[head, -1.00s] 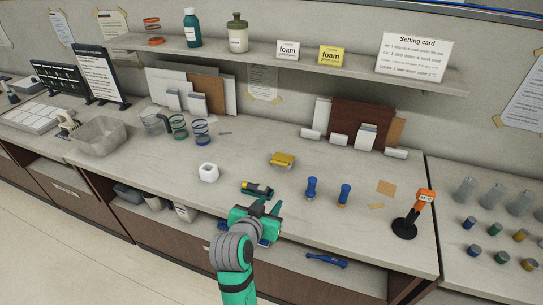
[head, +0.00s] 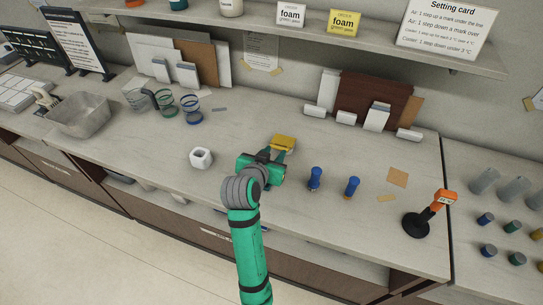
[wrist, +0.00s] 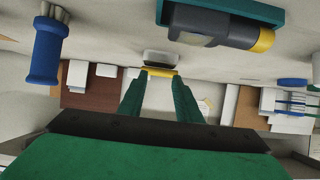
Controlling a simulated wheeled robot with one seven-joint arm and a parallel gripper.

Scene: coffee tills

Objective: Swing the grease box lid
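The grease box, a small box with a yellow top (head: 283,142), sits on the counter just beyond my gripper. In the wrist view its yellow part (wrist: 158,72) shows between and just past my fingertips, with a pale grey part beside it. My gripper (head: 273,155) is over the counter, pointing at the box. In the wrist view its two green fingers (wrist: 160,76) stand apart with a gap between them. I cannot tell whether a fingertip touches the box. The lid looks closed, but its hinge is not clear.
A dark cylinder with a yellow end (wrist: 220,27) lies on a teal holder close by. Two blue-handled tools (head: 315,178) stand to the right, and a white cup (head: 201,158) to the left. An orange-headed stand (head: 418,223) is at the right. Counter behind the box is clear.

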